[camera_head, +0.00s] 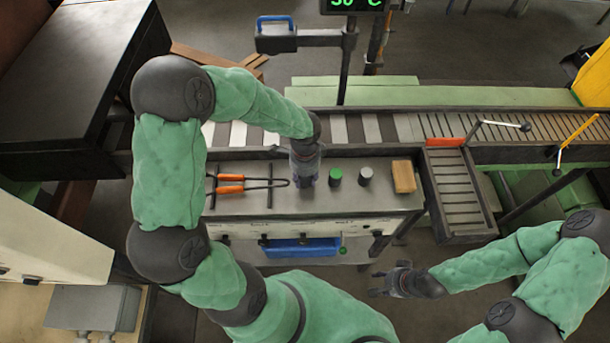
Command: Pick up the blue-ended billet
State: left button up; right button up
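My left gripper (306,177) points down over the grey bench, just left of the green-ended billet (336,177). A grey-ended billet (366,175) stands right of the green one. No blue billet end can be made out clearly; the spot at my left gripper's fingertips is covered by the gripper itself. I cannot tell whether its fingers are open or shut on something. My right gripper (376,283) is low in front of the bench, empty, with its fingers apart.
Orange-handled tongs (232,184) lie left on the bench (400,205). A tan block (404,177) sits at its right end. A roller conveyor (480,125) runs behind, with a side rack (458,190) at right. A blue tray (300,249) hangs below the bench front.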

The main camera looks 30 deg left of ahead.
pick_arm(q)
grip_shut()
jog(key=shift+r, duration=0.2)
jog(key=shift+w+r, duration=0.1)
jog(key=shift+r, duration=0.25)
notch_tip(320, 180, up, 2)
jog(key=shift+r+p, duration=0.2)
jog(key=shift+p, duration=0.15)
jog(key=s+d+r+p, duration=0.1)
jog(key=s+d+r, duration=0.8)
jog(key=s, duration=0.1)
jog(key=shift+s+d+r, duration=0.15)
jog(key=shift+s+r, duration=0.15)
jog(key=shift+r, duration=0.05)
